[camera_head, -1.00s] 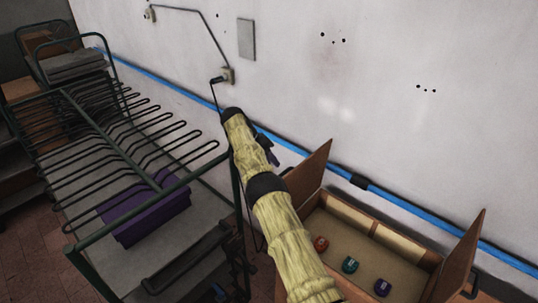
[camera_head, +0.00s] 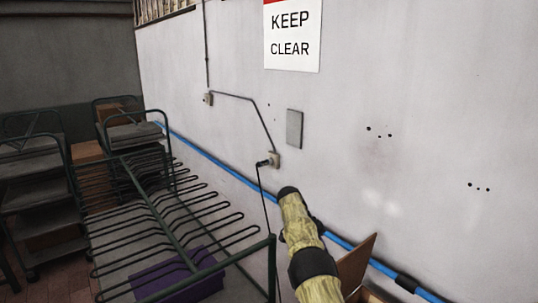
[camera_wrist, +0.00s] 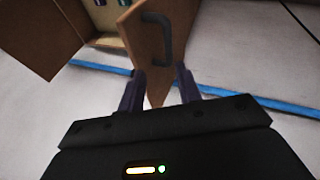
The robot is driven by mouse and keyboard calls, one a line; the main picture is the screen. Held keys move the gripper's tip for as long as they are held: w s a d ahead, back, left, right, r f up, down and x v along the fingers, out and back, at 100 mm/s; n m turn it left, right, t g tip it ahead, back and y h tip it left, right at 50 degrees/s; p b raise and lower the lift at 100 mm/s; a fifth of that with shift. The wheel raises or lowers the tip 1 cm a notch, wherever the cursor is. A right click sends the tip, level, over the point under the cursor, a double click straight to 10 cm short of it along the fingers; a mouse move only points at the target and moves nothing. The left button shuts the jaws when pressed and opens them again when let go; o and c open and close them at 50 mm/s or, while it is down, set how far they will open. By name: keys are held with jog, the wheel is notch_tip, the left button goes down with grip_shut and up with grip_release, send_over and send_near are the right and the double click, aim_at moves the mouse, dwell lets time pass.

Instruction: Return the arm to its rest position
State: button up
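My arm (camera_head: 305,245), in a yellowish sleeve with black bands, rises from the bottom of the head view in front of the wall. My gripper's fingers are not clearly visible there.
The wooden cabinet (camera_head: 358,262) shows only partly at the bottom. A green metal rack with prongs (camera_head: 165,215) and a purple block (camera_head: 180,280) stands left of my arm. A wall (camera_head: 400,100) with a blue pipe (camera_head: 215,160) and a "KEEP CLEAR" sign (camera_head: 292,35) is behind.

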jog(key=s+d+r+n+t+y, duration=0.25)
jog(key=s+r+n+y, duration=0.2)
jog(key=s, duration=0.75)
jog(key=s+a+n+t+y, duration=0.1)
jog(key=s+a+n, duration=0.1)
jog(key=s, duration=1.1)
jog(key=s+a+n, duration=0.2)
jog(key=s, duration=1.1)
jog(key=s+b+x, duration=0.2)
jog(key=b+x, duration=0.9)
jog(key=shift+s+f+b, duration=0.35)
jog(key=shift+s+f, duration=0.1)
jog(key=shift+r, duration=0.1)
jog(key=shift+d, duration=0.1)
